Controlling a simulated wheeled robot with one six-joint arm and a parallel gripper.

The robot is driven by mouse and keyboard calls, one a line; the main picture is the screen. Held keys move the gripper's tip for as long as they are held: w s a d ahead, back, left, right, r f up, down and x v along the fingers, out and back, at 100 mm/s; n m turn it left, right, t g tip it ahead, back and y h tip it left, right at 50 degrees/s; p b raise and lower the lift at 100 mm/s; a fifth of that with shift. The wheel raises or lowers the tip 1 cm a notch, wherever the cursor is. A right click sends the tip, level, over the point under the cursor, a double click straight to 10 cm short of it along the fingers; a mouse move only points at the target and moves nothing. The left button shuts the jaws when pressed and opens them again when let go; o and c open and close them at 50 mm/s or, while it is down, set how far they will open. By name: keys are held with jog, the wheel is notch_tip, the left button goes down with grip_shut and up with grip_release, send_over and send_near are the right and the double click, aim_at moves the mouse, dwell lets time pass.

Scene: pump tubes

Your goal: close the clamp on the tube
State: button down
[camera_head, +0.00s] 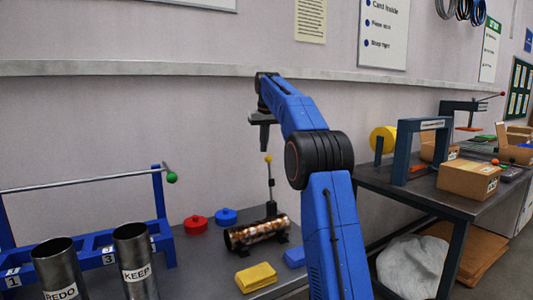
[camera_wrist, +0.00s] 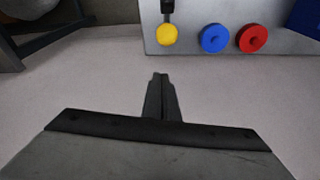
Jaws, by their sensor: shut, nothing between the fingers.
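A mottled metal tube (camera_head: 250,235) lies on the grey bench in the head view. A dark clamp (camera_head: 271,209) stands by its right part, with its thin lever (camera_head: 270,185) nearly upright and a yellow knob (camera_head: 268,159) on top. The yellow knob (camera_wrist: 167,35) also shows at the top of the wrist view. My gripper (camera_head: 264,150) is shut and empty, and in the head view its fingertips appear just above the knob. The gap in depth is hard to tell. In the wrist view the shut fingertips (camera_wrist: 160,77) are apart from the knob.
A red lidded piece (camera_head: 195,225) and a blue one (camera_head: 226,216) sit left of the tube. Metal cylinders marked REDO (camera_head: 62,275) and KEEP (camera_head: 136,265) stand left by a blue rack (camera_head: 165,240).

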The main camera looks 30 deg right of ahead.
jog(key=shift+s+a+f, duration=0.15)
jog(key=shift+s+f, duration=0.4)
jog(key=shift+s, duration=0.3)
jog(key=shift+s+a+f, duration=0.1)
jog(key=shift+s+f, duration=0.45)
jog(key=shift+s, duration=0.25)
jog(key=shift+s, duration=0.1)
